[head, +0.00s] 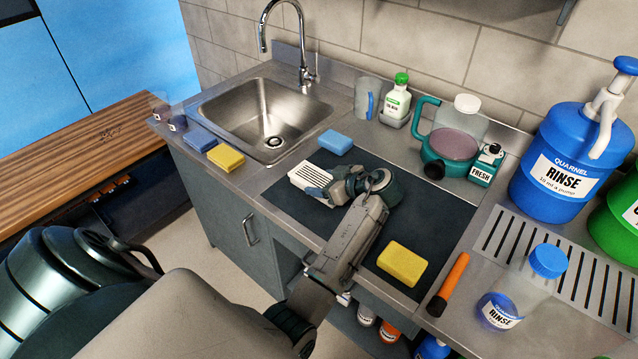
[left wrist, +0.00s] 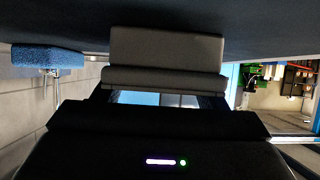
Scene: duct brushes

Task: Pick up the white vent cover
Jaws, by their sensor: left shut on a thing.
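The white vent cover (head: 308,178), a small slotted piece, is at the left part of the dark mat (head: 345,225) in the head view. My left gripper (head: 328,188) is at its right side and is shut on it. The gripper hides part of that side. I cannot tell whether the cover touches the mat or is slightly raised. My right gripper is not in view.
A blue sponge (head: 335,142) lies behind the cover, and it also shows in the left wrist view (left wrist: 48,55). A yellow sponge (head: 402,263) lies on the mat's near right. A teal jug (head: 450,150) stands behind right. The sink (head: 262,115) is at the back left.

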